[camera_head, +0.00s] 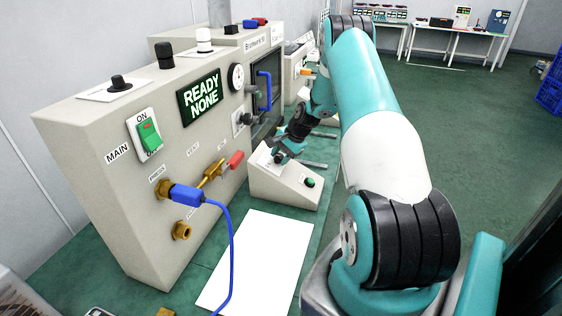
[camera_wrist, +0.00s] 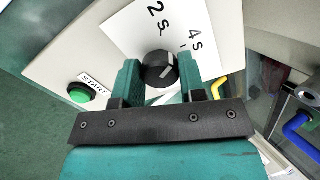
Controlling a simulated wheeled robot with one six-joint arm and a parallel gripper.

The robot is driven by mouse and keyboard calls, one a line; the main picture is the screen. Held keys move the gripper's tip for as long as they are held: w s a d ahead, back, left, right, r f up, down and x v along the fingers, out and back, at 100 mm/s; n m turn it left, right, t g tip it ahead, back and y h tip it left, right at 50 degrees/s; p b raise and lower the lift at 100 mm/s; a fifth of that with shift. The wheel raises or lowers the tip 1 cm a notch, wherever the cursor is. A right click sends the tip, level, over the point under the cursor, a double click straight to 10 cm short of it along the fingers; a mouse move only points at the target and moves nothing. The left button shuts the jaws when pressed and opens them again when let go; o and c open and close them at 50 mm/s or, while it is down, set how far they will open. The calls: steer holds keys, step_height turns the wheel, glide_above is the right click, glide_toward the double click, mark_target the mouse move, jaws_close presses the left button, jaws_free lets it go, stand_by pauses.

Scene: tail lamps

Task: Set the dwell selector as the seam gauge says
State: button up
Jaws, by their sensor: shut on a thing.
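The dwell selector is a black round knob (camera_wrist: 158,66) on a white plate marked "2 s" and "4 s". A pale line on the knob points to the right in the wrist view; I cannot tell exactly which mark it meets. My gripper (camera_wrist: 160,80) has one finger on each side of the knob and is shut on it. In the head view my gripper (camera_head: 281,152) is at the top of a small sloped control box (camera_head: 284,184) and hides most of the knob there. A round dial (camera_head: 237,77) is on the big panel; its reading is too small to tell.
A green START button (camera_wrist: 81,93) sits beside the plate. The big grey panel (camera_head: 165,130) carries a "READY NONE" display (camera_head: 200,98), a green MAIN switch (camera_head: 149,135), a blue-cabled plug (camera_head: 186,195) and a red-handled valve (camera_head: 235,160). A white sheet (camera_head: 252,262) lies in front.

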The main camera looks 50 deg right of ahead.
steer(key=n+b, duration=0.3)
steer(key=n, duration=0.2)
steer(key=shift+n, duration=0.4)
steer(key=shift+r, duration=0.1)
stand_by(0.3)
steer(key=o, duration=0.9)
steer(key=shift+b, duration=0.3)
steer(key=b+v, duration=0.2)
steer(key=v, duration=1.5)
steer(key=shift+r, duration=0.2)
